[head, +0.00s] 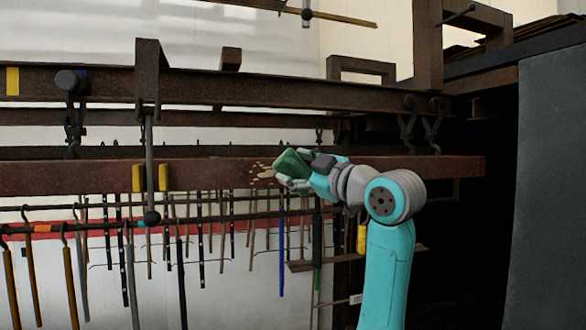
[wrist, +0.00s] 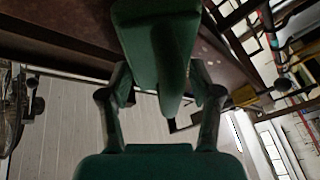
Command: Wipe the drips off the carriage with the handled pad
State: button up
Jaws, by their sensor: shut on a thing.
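The carriage is a long rusty brown beam (head: 80,175) across the head view; a brown surface also shows at upper left in the wrist view (wrist: 50,35). Pale drips (head: 262,171) cluster on its front face, just left of my gripper. My gripper (head: 293,168) is shut on the green handled pad (head: 289,161). In the wrist view the green pad (wrist: 158,45) sits between the two fingers, its narrower part pointing down the picture. The pad is close to the beam beside the drips; I cannot tell if it touches. Any drips behind the pad are hidden.
An upper rusty rail (head: 270,92) with hanging clamps (head: 75,105) runs above the carriage. A vertical rod with yellow blocks (head: 150,178) stands left of the drips. Several tools hang below, including a blue rod (head: 281,255). A dark cabinet (head: 552,190) stands at right.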

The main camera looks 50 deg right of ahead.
aim_at(232, 165)
jog(key=shift+w+a, duration=1.05)
jog(key=shift+a, duration=0.5)
jog(key=shift+w+a, duration=1.1)
jog(key=shift+a, duration=0.5)
jog(key=shift+w+a, duration=1.05)
jog(key=shift+a, duration=0.5)
jog(key=s+a, duration=0.3)
jog(key=s, duration=0.2)
jog(key=shift+a, duration=0.2)
jog(key=shift+s, duration=0.1)
jog(key=shift+s+a, duration=0.45)
jog(key=shift+s, duration=0.15)
jog(key=shift+s+a, duration=0.4)
jog(key=shift+s, duration=0.2)
